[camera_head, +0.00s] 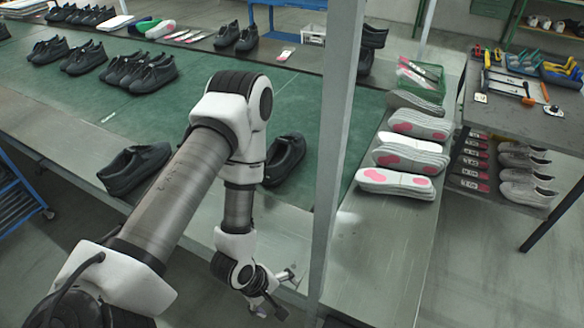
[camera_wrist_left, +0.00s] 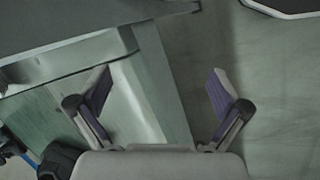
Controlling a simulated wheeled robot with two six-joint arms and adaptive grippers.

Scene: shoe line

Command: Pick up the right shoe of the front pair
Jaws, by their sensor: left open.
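The front pair of dark shoes lies on the green mat (camera_head: 110,116) near the bench's front edge. The right shoe (camera_head: 286,158) is just right of my left arm, which may cover part of it. The left shoe (camera_head: 136,168) lies apart from it, on the other side of the arm. My left gripper (camera_head: 286,292) is low at the bench's front edge, in front of the right shoe and clear of it. In the left wrist view the gripper (camera_wrist_left: 160,90) has its fingers wide apart with nothing between them. My right gripper is out of view.
A grey upright post (camera_head: 340,130) stands just right of the right shoe. Stacked insoles (camera_head: 395,183) lie right of the post. More dark shoes (camera_head: 140,72) stand farther back. A tool table (camera_head: 500,112) is at the right.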

